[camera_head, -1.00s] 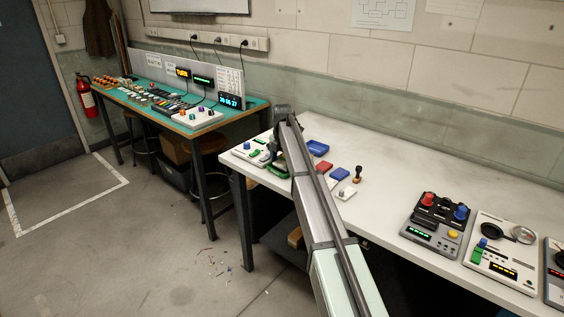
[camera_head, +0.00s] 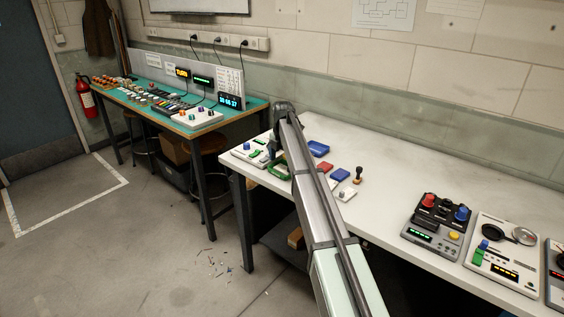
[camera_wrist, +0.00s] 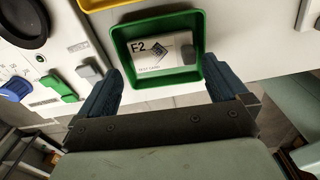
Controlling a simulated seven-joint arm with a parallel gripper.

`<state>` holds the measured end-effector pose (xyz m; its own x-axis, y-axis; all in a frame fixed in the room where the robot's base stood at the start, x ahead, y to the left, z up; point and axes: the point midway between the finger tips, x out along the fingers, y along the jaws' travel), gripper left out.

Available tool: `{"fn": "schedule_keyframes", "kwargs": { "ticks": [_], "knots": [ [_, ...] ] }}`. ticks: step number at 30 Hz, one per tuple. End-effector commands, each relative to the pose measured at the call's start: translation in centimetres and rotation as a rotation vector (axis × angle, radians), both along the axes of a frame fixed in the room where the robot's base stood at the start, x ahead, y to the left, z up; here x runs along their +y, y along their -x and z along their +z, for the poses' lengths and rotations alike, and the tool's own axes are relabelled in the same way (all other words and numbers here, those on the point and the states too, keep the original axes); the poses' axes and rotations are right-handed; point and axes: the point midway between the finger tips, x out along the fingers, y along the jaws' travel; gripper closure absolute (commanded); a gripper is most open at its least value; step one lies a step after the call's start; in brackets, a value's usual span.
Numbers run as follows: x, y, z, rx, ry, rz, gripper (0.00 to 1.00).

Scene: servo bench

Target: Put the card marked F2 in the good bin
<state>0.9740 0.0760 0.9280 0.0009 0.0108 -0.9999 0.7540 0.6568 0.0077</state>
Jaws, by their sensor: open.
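The white card marked F2 (camera_wrist: 155,56) lies inside a green bin (camera_wrist: 119,50) in the wrist view. It lies label up, and its marking is readable. The green bin also shows in the head view (camera_head: 279,177), partly behind my arm. My gripper (camera_wrist: 162,80) is open, its dark fingers apart on either side of the bin's near end. Nothing is held between them. In the head view my arm hides much of the gripper area.
A yellow tray edge (camera_wrist: 105,3) lies beyond the green bin. A panel with a blue knob (camera_wrist: 15,89) is at left. In the head view, a blue tray (camera_head: 318,148), red pad (camera_head: 325,168), blue pad (camera_head: 340,174) and stamp (camera_head: 358,176) stand right of my arm.

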Motion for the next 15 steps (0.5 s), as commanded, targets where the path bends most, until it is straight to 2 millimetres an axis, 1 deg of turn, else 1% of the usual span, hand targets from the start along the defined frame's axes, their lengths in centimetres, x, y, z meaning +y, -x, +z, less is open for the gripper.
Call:
{"fn": "schedule_keyframes", "kwargs": {
  "ticks": [1, 6, 12, 15],
  "knots": [
    [0.0, -0.2, 1.3, -0.004, 0.000, 0.000, 0.00],
    [-0.1, -0.3, 4.8, -0.006, 0.003, 0.001, 0.00],
    [-0.1, -0.4, 7.8, -0.007, 0.003, 0.001, 0.00],
    [-0.1, -0.4, 8.7, -0.006, 0.004, 0.001, 0.00]
  ]
}}
